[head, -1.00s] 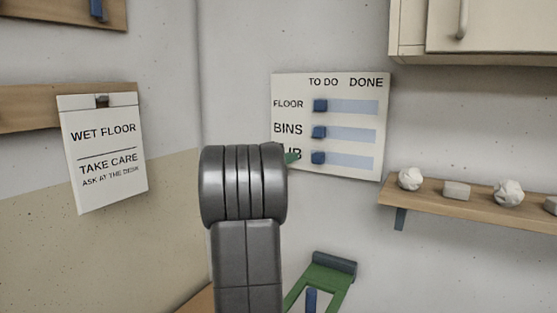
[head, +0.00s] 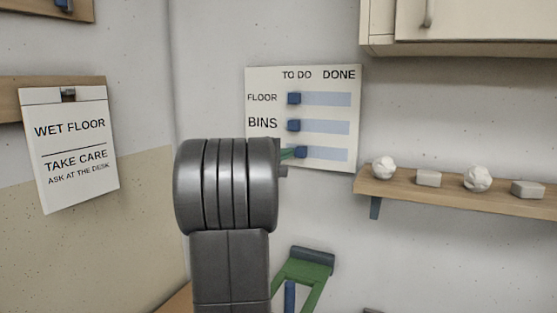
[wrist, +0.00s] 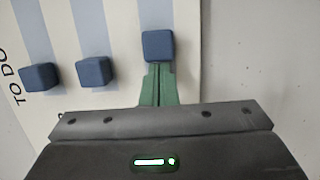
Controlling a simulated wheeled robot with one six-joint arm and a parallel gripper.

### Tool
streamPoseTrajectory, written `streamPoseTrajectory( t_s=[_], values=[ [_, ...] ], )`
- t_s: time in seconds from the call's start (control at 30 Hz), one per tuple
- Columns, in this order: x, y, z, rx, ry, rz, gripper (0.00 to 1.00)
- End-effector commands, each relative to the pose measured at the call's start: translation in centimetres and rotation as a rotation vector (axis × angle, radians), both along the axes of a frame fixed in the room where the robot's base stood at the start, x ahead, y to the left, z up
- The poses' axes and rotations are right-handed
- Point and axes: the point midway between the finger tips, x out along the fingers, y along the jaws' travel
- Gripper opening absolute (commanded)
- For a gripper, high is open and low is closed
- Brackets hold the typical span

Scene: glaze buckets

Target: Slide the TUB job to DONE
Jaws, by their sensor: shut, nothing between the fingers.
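The white job board (head: 335,110) hangs on the wall with FLOOR, BINS and a bottom row, whose label my arm hides in the head view. The bottom row's blue slider (head: 301,153) sits a little right of the left end of its pale track (head: 330,154); this slider also shows in the wrist view (wrist: 158,45). The FLOOR slider (head: 294,98) and BINS slider (head: 294,125) are at the TO DO end. My gripper (wrist: 158,70) is shut and empty, its green fingertips against the TO DO side of the bottom slider.
A wooden shelf (head: 450,194) with crumpled balls and blocks juts out right of the board. A cupboard (head: 460,25) hangs above it. A WET FLOOR sign (head: 68,145) hangs at left. A green frame (head: 303,272) stands below.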

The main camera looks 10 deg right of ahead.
Motion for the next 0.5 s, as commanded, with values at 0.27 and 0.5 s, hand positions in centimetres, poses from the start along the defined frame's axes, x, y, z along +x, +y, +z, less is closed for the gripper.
streamPoseTrajectory(
  t_s=[0.27, 0.5],
  values=[
    [-2.8, -4.2, -0.7, 0.001, -0.004, -0.005, 0.00],
    [-5.0, -7.4, -0.5, 0.000, -0.001, -0.003, 0.00]
  ],
)
